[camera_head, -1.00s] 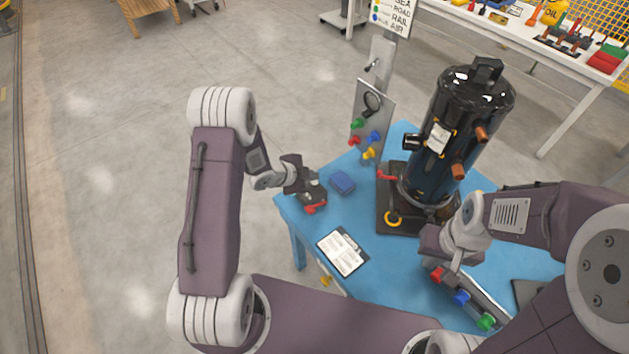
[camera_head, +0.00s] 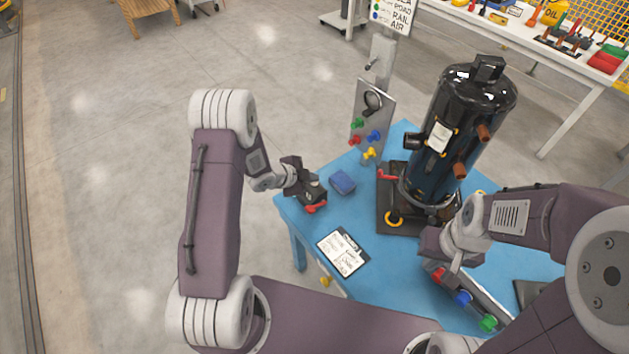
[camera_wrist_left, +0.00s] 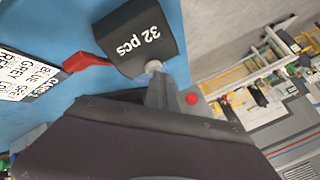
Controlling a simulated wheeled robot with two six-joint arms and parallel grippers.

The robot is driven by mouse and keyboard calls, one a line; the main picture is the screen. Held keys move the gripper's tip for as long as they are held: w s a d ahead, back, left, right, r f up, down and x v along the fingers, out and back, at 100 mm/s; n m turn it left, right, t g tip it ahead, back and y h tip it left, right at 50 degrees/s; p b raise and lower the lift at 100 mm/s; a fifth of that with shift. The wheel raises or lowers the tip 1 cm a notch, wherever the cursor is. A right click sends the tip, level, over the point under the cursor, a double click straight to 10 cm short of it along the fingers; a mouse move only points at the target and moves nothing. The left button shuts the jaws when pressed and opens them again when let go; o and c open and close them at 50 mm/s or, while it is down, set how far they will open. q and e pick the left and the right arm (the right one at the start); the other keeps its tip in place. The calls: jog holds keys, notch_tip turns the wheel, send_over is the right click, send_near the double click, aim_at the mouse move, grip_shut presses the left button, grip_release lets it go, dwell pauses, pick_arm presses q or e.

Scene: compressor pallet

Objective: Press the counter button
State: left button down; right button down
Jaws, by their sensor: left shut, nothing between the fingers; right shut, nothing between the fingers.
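The counter (camera_wrist_left: 140,35) is a dark box on the blue table, its display reading "32 pcs" in the left wrist view. A red lever (camera_wrist_left: 85,62) sticks out from its side. A small pale round button (camera_wrist_left: 153,66) shows at its edge. My left gripper (camera_wrist_left: 158,84) is shut and empty, its fingertips at the button; I cannot tell whether it is pressed in. In the head view the counter (camera_head: 313,197) is at the table's left edge, partly covered by my left gripper (camera_head: 306,188). My right gripper (camera_head: 453,264) is shut and empty near the table's front right.
A black compressor (camera_head: 455,130) stands on the blue table (camera_head: 385,285). A blue block (camera_head: 342,182) lies close to the counter. A printed card (camera_head: 343,252) lies in front. A grey panel (camera_head: 372,112) with coloured knobs stands behind. A bar with coloured knobs (camera_head: 463,298) is beside my right gripper.

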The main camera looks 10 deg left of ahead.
pick_arm(q)
jog(key=shift+r+p, duration=0.9)
jog(key=shift+r, duration=0.05)
jog(key=shift+r, duration=0.1)
notch_tip(320, 180, up, 5)
jog(key=p, duration=0.4)
dwell(0.5)
